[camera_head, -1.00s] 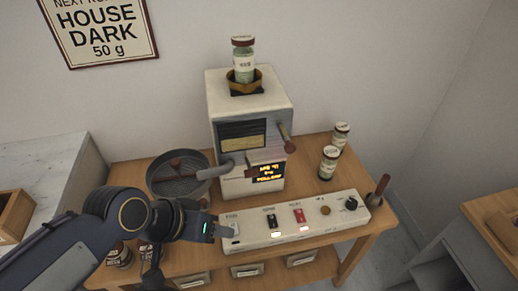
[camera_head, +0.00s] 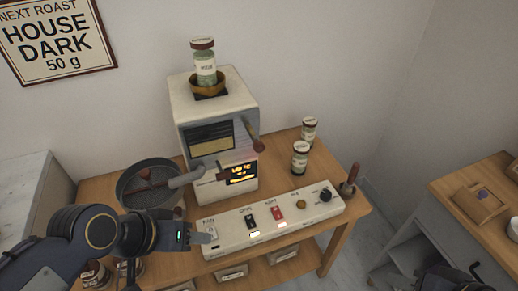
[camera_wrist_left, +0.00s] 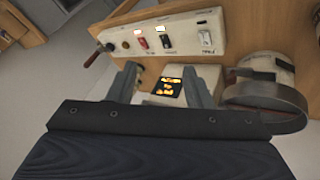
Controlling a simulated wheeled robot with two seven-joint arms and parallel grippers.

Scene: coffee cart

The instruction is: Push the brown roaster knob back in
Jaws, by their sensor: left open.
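The cream roaster (camera_head: 215,125) stands at the back of the wooden cart. A brown round-ended knob (camera_head: 258,146) sticks out on a rod at its upper right side. A smaller dark brown knob (camera_head: 223,174) shows low on its front, beside the lit display (camera_head: 241,174). I cannot tell which is the task's knob. My left gripper (camera_head: 203,240) is open and empty, at the left end of the control panel, apart from both knobs. In the left wrist view its fingers (camera_wrist_left: 161,87) frame the lit display; no roaster knob shows clearly there. My right gripper (camera_head: 474,270) is partly in view at the lower right, its jaws unclear.
The control panel (camera_head: 290,215) with switches and a dial runs along the cart's front. A round pan (camera_head: 150,186) and metal spout (camera_head: 186,179) are left of the display. Two jars (camera_head: 300,158) stand right of the roaster. A brown-handled tool (camera_head: 350,178) stands beyond the panel.

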